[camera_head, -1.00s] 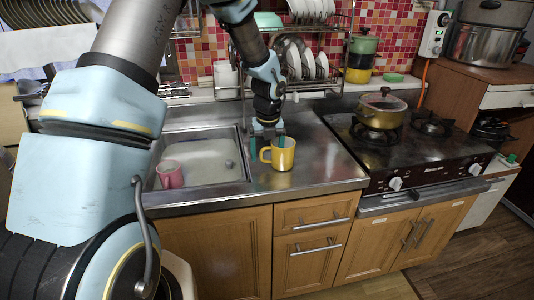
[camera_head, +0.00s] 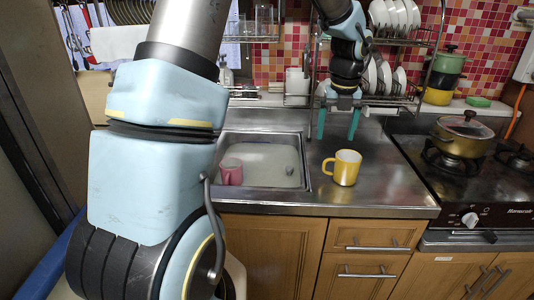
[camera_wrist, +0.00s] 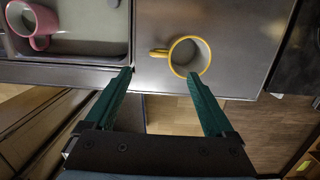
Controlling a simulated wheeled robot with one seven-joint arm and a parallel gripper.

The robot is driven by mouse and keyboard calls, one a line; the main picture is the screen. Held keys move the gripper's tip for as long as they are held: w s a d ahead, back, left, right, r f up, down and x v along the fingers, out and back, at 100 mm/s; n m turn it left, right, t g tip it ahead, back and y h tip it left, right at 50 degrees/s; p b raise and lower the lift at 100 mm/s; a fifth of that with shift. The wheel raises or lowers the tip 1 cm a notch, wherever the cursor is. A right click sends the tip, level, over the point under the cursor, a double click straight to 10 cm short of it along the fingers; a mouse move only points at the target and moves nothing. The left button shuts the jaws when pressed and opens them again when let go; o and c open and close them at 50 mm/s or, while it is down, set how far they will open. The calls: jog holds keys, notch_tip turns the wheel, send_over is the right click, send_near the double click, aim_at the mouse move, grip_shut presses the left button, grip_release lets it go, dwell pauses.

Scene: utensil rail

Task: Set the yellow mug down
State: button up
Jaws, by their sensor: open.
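The yellow mug (camera_head: 346,168) stands upright on the steel counter (camera_head: 385,190), right of the sink, its handle toward the left. It also shows in the wrist view (camera_wrist: 188,56), seen from above into its empty inside. My gripper (camera_head: 338,134) is open and empty, its two green fingers apart. It is above and behind the mug in the head view, clear of it. In the wrist view the gripper (camera_wrist: 160,75) has the mug beyond its fingertips, nearer the right finger.
A pink mug (camera_head: 231,172) is in the sink basin (camera_head: 262,168) on the left. A pot (camera_head: 464,134) sits on the stove (camera_head: 440,175) to the right. A dish rack (camera_head: 390,104) with plates stands behind my gripper. Counter around the yellow mug is clear.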

jog(key=s+a+m, duration=0.4)
jog(key=a+m, duration=0.5)
jog(key=m, duration=0.3)
jog(key=s+a+f+m, duration=0.1)
jog(key=s+a+m, duration=0.3)
jog(key=a+m, duration=0.5)
jog(key=s+a+f+m, duration=0.1)
jog(key=s+a+m, duration=0.3)
jog(key=a+m, duration=0.6)
jog(key=m, duration=0.4)
jog(key=shift+f+m, duration=0.2)
jog(key=shift+m, duration=0.2)
